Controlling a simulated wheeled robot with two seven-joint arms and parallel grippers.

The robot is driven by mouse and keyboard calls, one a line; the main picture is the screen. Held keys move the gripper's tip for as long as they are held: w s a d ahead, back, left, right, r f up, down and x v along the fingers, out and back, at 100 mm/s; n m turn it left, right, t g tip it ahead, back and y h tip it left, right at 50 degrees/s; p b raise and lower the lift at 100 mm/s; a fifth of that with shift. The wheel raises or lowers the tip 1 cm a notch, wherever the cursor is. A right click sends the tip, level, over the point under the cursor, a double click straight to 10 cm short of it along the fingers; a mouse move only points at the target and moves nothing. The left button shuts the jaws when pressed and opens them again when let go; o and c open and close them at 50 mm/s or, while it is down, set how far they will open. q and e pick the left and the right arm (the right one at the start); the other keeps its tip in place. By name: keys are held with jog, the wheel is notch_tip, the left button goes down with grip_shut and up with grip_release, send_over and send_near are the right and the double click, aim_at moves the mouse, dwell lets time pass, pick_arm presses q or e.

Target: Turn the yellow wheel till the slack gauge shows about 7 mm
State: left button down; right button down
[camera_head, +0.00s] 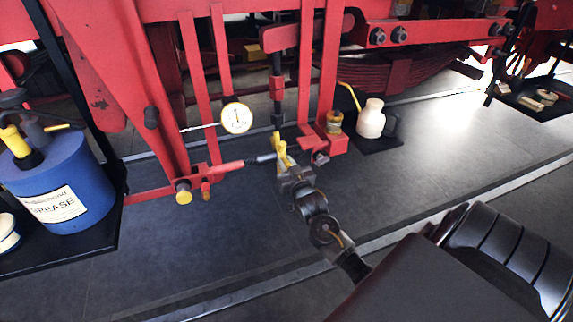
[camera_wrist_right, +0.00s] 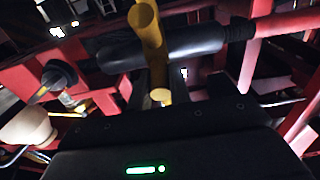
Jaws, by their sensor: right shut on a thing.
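The yellow wheel (camera_head: 280,146) sits at the end of the red and dark adjuster rod under the red frame. My right gripper (camera_head: 284,160) is at the wheel and shut on it. In the right wrist view a yellow bar of the wheel (camera_wrist_right: 148,28) stands up in front of the gripper, beside a dark cylindrical rod (camera_wrist_right: 195,46). The slack gauge (camera_head: 236,118) is a round white dial left of the wheel, with a thin probe pointing left. Its reading is too small to tell. My left gripper is not in view.
A blue grease drum (camera_head: 60,185) stands on a dark tray at the left. A cream oil can (camera_head: 371,118) stands on a dark mat at the right. Red bars and brackets (camera_head: 327,140) surround the wheel. The dark floor in front is clear.

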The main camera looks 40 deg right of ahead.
jog(key=shift+s+f+b, duration=0.15)
jog(key=shift+f+b, duration=0.2)
jog(key=shift+f, duration=1.2)
jog(key=shift+w+f+b, duration=0.2)
jog(key=shift+f+b, duration=0.5)
jog(key=shift+f, duration=0.1)
jog(key=shift+w+d+f+b, duration=0.1)
jog(key=shift+w+f+b, duration=0.2)
jog(key=shift+f, duration=0.25)
jog(key=shift+w+d+f+b, duration=0.15)
jog(key=shift+w+f+b, duration=0.2)
jog(key=shift+f+b, duration=0.25)
jog(key=shift+w, duration=0.15)
jog(key=shift+w+d+f, duration=0.1)
jog(key=shift+f, duration=0.1)
